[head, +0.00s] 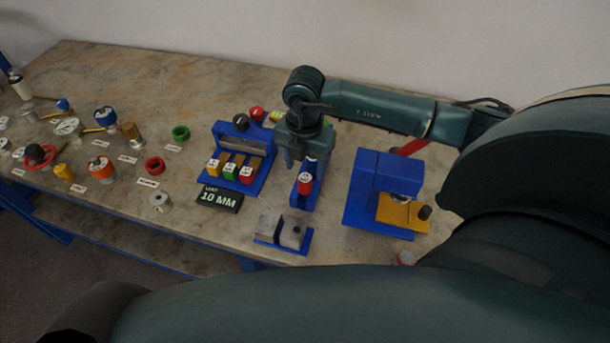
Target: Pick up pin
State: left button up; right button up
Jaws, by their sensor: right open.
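My right gripper (300,158) points down over a narrow blue stand (312,195) in the middle of the table. It is open, with its fingers close to the stand's back part. A small red piece with a pale top (305,183) sits at the stand, just in front of the fingers. I cannot tell for sure whether this is the pin, nor whether the fingers touch anything. The gripper and wrist hide part of the stand. My left gripper is not in view.
Left of the gripper is a blue rack (262,172) with coloured blocks, behind a black "10 MM" sign (219,198). A blue fixture (375,175) with a yellow plate (402,212) stands right. A grey block pair (268,225) lies in front. Several labelled fittings fill the left.

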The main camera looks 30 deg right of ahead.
jog(key=shift+f, duration=0.55)
notch_tip(320, 180, down, 5)
jog(key=b, duration=0.4)
jog(key=shift+w+r, duration=0.1)
jog(key=shift+r, duration=0.1)
jog(key=shift+d, duration=0.1)
jog(key=c, duration=0.9)
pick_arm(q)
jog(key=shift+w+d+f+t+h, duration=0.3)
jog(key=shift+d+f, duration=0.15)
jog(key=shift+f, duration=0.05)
pick_arm(e)
jog(key=shift+r, duration=0.1)
jog(key=shift+c, duration=1.1)
